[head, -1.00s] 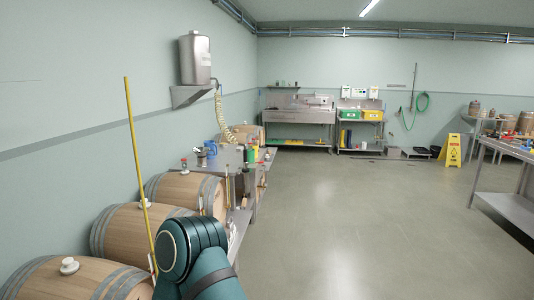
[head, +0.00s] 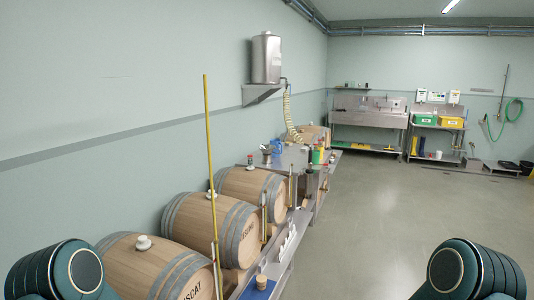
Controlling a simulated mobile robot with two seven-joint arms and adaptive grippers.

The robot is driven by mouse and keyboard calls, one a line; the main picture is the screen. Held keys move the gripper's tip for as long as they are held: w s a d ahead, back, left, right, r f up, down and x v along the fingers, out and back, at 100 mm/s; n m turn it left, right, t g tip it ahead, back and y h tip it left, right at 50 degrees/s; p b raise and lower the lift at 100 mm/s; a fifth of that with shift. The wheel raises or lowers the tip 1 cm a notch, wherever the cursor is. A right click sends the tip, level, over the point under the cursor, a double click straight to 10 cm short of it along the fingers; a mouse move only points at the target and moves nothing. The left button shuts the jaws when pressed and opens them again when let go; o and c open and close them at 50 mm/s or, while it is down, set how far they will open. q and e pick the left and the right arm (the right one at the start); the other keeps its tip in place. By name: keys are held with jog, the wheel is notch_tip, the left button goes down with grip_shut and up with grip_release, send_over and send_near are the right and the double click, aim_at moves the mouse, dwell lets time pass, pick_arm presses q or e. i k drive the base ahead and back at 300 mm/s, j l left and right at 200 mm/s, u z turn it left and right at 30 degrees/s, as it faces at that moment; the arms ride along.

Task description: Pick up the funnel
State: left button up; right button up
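I cannot make out a funnel for certain. A small grey metal vessel (head: 276,146) stands among small items on the steel bench (head: 290,156) beyond the barrels, too small to identify. Neither of my grippers is in view. Only dark green links of my own arms show at the bottom left and bottom right corners.
Several wooden barrels (head: 190,228) lie along the left wall, with a tall yellow rod (head: 211,160) in front. A low steel bench (head: 283,262) runs beside them. A steel tank (head: 266,58) hangs on the wall. The grey floor (head: 390,220) to the right is clear.

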aim_at(269, 154)
jog(key=u, duration=3.35)
jog(key=z, duration=3.35)
jog(key=i+l+z, duration=0.35)
jog(key=i+j, duration=0.05)
jog(key=i, duration=0.05)
